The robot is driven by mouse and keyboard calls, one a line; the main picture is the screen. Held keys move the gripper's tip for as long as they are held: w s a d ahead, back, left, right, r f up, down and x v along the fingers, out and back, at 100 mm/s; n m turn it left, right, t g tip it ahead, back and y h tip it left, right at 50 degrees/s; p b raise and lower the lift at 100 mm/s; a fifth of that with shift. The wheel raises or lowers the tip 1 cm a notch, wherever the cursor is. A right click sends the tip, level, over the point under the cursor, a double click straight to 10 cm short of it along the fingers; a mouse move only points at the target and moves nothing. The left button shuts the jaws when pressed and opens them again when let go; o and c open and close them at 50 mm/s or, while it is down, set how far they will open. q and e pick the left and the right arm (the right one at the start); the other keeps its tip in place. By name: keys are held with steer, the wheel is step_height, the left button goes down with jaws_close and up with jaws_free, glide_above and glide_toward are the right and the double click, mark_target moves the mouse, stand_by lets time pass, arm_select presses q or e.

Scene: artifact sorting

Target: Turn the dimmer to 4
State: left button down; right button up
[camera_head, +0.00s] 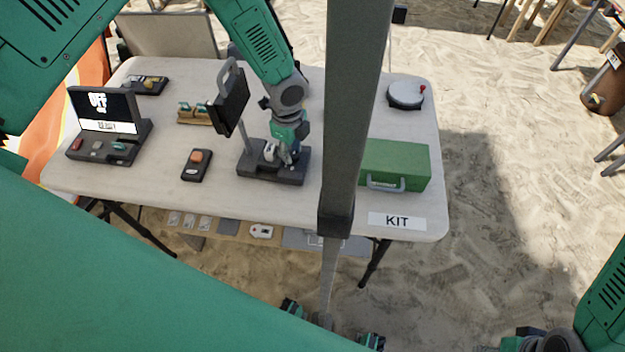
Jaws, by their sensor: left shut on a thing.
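A lamp stands on the white table, with a dark base (258,172), a thin grey post and a black panel head (231,101) tilted at its top. My left gripper (281,154) reaches down from above to the right part of the base. It is shut on the dimmer knob, which its fingers mostly cover. The dimmer's number marks cannot be read from here. My right arm (605,295) shows at the bottom right corner, far from the table; its gripper is at the picture's edge and its fingers are not clear.
On the table (225,205) are a console with an "OFF" screen (104,105), a small box with an orange button (196,165), a brass-coloured block (193,116), a green case (398,160) and a round white device (405,94). A grey upright post (350,120) blocks part of the view.

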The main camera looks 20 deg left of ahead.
arm_select(q)
steer(key=shift+r+m, duration=0.1)
steer(key=shift+m, duration=0.2)
stand_by(0.4)
steer(key=c, duration=1.3)
jaws_free()
